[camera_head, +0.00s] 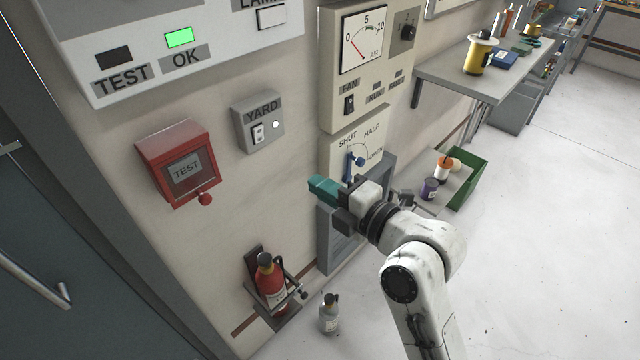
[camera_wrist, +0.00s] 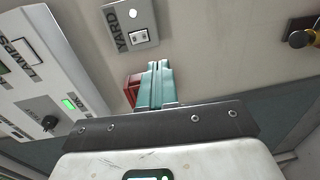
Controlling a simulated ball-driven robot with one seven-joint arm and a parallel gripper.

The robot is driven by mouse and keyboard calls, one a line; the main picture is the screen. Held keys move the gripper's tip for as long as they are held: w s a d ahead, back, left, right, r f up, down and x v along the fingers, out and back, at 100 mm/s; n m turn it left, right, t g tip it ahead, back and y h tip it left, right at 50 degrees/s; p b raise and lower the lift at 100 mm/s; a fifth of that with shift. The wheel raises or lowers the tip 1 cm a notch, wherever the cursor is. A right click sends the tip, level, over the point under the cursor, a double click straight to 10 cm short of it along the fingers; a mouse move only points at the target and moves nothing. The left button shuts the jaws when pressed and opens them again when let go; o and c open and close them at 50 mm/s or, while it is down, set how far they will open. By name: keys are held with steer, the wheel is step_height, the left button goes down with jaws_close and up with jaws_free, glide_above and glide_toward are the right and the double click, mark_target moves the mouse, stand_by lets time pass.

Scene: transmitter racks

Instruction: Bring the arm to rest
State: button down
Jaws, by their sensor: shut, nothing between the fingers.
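My arm reaches in from the lower right of the head view, and my gripper (camera_head: 322,187) with its teal fingers points left, in front of the wall. The fingers are shut with nothing between them. In the wrist view the teal fingers (camera_wrist: 155,84) lie side by side and point toward the wall. Part of a red box (camera_wrist: 132,88) shows behind them. The grey YARD switch box (camera_wrist: 130,27) is beyond the fingertips. My gripper appears apart from the wall fittings, but the exact gap is hard to tell.
A red extinguisher (camera_head: 270,280) hangs low beside a grey bottle (camera_head: 329,314). A green crate (camera_head: 468,178) and shelf (camera_head: 480,82) stand right. Floor at right is clear.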

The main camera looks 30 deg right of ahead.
steer(key=s+d+f+m+g+h, duration=0.2)
steer(key=s+f+m+g, duration=0.65)
steer(key=f, duration=0.75)
steer(key=s+d+f+m+g+h, duration=0.1)
steer(key=s+d+f+m+g, duration=0.1)
steer(key=s+m, duration=0.4)
steer(key=s+d+f+m+g+h, duration=0.2)
steer(key=s+f+m+g, duration=0.2)
steer(key=s, duration=1)
step_height(320, 180, down, 3)
steer(key=m, duration=0.3)
steer(key=shift+s+d+g, duration=0.2)
steer(key=shift+s+g, duration=0.15)
steer(key=shift+s, duration=0.05)
